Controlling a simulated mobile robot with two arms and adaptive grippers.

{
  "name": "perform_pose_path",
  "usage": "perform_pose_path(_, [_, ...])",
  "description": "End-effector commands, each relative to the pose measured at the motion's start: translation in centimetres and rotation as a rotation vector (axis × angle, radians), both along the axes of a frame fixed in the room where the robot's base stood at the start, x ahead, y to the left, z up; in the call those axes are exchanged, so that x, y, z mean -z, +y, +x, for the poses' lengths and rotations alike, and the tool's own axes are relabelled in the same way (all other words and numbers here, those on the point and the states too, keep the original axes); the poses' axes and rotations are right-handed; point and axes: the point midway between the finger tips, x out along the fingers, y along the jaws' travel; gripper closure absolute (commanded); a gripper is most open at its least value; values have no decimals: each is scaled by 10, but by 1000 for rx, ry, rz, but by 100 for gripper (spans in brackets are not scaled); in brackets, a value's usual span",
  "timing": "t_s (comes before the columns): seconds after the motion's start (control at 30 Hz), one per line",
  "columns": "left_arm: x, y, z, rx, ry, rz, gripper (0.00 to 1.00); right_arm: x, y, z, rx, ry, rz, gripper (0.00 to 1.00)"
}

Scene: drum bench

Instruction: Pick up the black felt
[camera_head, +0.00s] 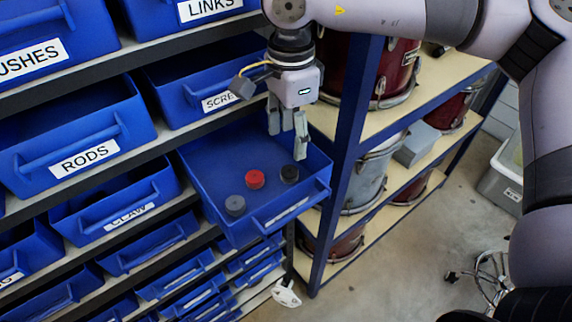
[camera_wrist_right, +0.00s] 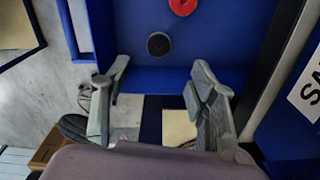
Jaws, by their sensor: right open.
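The black felt (camera_head: 289,173) is a small round disc on the floor of a pulled-out blue bin (camera_head: 215,160), near its right wall. It also shows in the right wrist view (camera_wrist_right: 158,44), just beyond the gap between my fingertips. A red felt (camera_head: 255,179) and a grey felt (camera_head: 235,205) lie to its left in the same bin. My right gripper (camera_head: 287,138) is open and empty, pointing down above the bin's right part, apart from the black felt. In the wrist view its two fingers (camera_wrist_right: 158,80) are spread wide. My left gripper is not in view.
Labelled blue bins, such as the RODS bin (camera_head: 75,135), fill the rack to the left and above. A blue post (camera_head: 352,150) and shelves with drums (camera_head: 372,178) stand close on the right. The open bin's walls surround the felts.

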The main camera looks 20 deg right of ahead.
Motion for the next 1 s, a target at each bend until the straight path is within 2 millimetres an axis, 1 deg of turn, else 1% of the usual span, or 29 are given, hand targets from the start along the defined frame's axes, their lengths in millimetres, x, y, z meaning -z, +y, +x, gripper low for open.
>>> perform_pose_path(0.03, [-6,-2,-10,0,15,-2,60,6,0,-1,-2,4,-2,46])
perform_pose_path(0.1, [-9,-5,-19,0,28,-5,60,17,0,-1,-1,4,-1,46])
perform_pose_path(0.2, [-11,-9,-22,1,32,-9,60,28,0,-1,-1,2,0,46])
perform_pose_path(0.27, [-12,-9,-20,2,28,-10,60,31,0,-1,-1,2,0,46])
perform_pose_path(0.33, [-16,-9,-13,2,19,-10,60,35,0,-2,-1,3,1,46])
perform_pose_path(0.47, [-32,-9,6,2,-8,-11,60,49,0,-5,-2,4,-1,46])
perform_pose_path(0.53, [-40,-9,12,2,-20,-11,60,60,0,-7,-3,6,-1,46])
perform_pose_path(0.6, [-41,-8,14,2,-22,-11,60,72,0,-5,-2,4,-1,46])
perform_pose_path(0.7, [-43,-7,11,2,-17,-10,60,81,0,-5,-2,2,0,46])
perform_pose_path(0.93, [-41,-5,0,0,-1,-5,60,85,0,-5,-1,0,1,46])
perform_pose_path(0.97, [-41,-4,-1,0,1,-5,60,85,0,-5,-1,0,1,47])
perform_pose_path(1.0, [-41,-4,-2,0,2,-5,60,85,0,-5,-1,0,1,50])
